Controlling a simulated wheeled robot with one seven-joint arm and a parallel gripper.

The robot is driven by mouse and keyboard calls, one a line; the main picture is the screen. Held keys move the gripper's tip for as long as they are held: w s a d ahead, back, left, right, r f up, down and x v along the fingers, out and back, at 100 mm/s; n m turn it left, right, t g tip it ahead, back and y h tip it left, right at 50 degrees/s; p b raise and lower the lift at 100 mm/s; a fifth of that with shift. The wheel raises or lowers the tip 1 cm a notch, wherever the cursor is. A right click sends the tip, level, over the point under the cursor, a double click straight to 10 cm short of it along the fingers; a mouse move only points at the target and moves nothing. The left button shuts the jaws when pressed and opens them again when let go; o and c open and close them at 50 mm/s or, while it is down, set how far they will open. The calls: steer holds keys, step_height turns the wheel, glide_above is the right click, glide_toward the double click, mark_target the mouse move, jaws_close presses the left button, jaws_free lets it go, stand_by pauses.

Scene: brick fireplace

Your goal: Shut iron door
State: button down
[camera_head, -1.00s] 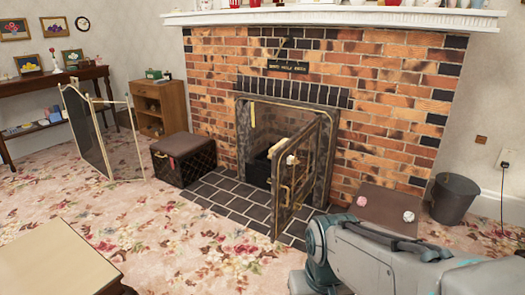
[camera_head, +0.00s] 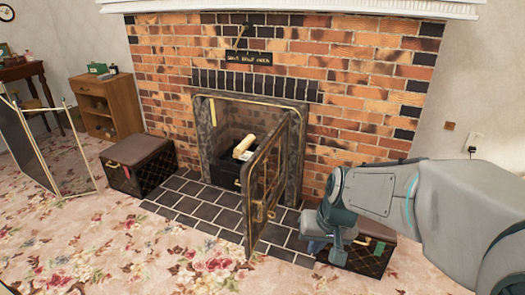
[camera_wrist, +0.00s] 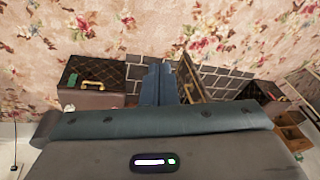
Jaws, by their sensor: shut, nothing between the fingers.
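The iron door (camera_head: 266,185) stands open on the right side of the fireplace opening (camera_head: 205,140), swung out over the tiled hearth. It has a lattice panel and brass-coloured fittings. My gripper (camera_head: 318,246) is shut and empty, low to the right of the door, on its outer side, with a gap between them in the picture. In the wrist view the shut fingers (camera_wrist: 158,85) point toward the hearth tiles, and the door (camera_wrist: 191,80) shows close to their right. I see no clear contact. Part of the firebox is hidden behind the door.
A dark chest (camera_head: 362,254) stands right of the hearth, partly behind my gripper. Another chest (camera_head: 140,163) stands at left. Logs (camera_head: 243,146) lie inside the firebox. A folding screen (camera_head: 60,150) stands at far left. The floral carpet in front is clear.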

steer(key=w+a+r+t+y+p, duration=0.1)
steer(key=w+a+r+p, duration=0.2)
steer(key=w, duration=0.4)
steer(key=w+a+r+t+y+p, duration=0.1)
steer(key=w+a+r+p, duration=0.15)
steer(key=w, duration=0.35)
steer(key=m+t+p, duration=0.2)
steer(key=m+p, duration=0.1)
steer(key=p, duration=0.2)
glide_toward(248, 177)
step_height(248, 177, down, 4)
steer(key=d, duration=0.3)
steer(key=shift+w+a+f+p, duration=0.1)
steer(key=shift+w+a, duration=0.3)
steer(key=shift+a, duration=0.3)
steer(key=shift+w+a+r+p, duration=0.1)
steer(key=shift+w+a, duration=0.35)
steer(key=shift+a, duration=0.3)
steer(key=shift+w+a+f+p, duration=0.1)
steer(key=shift+w+a, duration=0.3)
steer(key=shift+a, duration=0.3)
steer(key=shift+a, duration=0.1)
